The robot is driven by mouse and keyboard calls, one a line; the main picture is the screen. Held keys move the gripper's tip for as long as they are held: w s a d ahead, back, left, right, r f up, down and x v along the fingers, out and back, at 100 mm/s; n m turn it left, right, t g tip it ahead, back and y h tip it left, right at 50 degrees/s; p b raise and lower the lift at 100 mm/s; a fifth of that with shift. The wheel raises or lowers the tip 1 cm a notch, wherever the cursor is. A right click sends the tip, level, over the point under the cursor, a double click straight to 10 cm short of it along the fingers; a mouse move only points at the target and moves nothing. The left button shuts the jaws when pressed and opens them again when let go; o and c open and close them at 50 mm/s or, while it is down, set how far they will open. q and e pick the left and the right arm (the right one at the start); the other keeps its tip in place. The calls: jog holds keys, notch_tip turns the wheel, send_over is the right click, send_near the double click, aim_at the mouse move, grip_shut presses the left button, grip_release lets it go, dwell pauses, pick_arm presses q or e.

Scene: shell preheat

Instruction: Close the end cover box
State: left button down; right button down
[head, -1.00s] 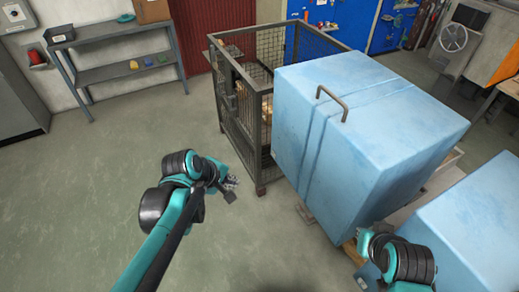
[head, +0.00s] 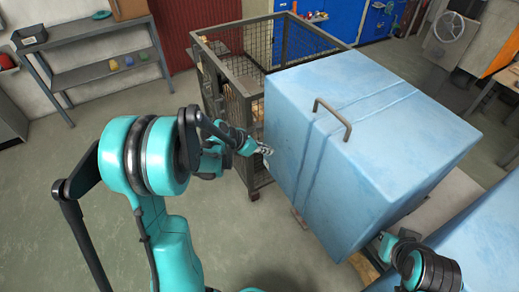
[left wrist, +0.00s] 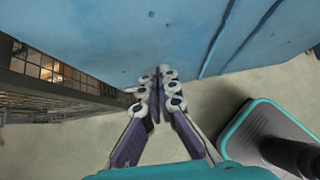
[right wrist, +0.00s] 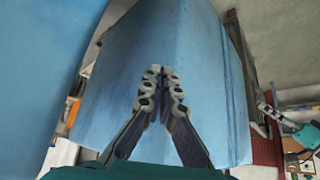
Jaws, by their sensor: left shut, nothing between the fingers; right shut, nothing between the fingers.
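The end cover box is a large light-blue box (head: 385,140) with a grey handle (head: 333,118) on its top, in the middle right of the head view. My left gripper (head: 266,150) is shut and empty beside the box's left face. In the left wrist view its fingertips (left wrist: 157,75) are closed together, with the blue face (left wrist: 150,35) just beyond; I cannot tell whether they touch it. My right gripper (right wrist: 160,75) is shut and empty, pointing at a blue box (right wrist: 150,60) in the right wrist view. In the head view the right fingertips are hidden.
A wire mesh cage (head: 235,90) stands directly left of and behind the blue box. A second blue box (head: 480,235) is at the lower right. A grey shelf (head: 95,75) stands at the back left. The floor (head: 60,165) at left is open.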

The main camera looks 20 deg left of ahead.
aim_at(286, 149)
pick_arm(q)
jog(key=shift+w+d+f+b, duration=0.15)
jog(key=shift+w+d+f, duration=0.1)
jog(key=shift+w+d, duration=0.4)
jog(key=shift+w+d+f+b, duration=0.25)
jog(key=shift+w+d, duration=0.25)
jog(key=shift+w, duration=0.3)
jog(key=shift+w+d+f+b, duration=0.1)
jog(key=shift+w+d+f, duration=0.15)
jog(key=shift+w+d, duration=0.4)
pick_arm(e)
jog(key=shift+f, duration=0.65)
pick_arm(q)
jog(key=shift+w, duration=0.15)
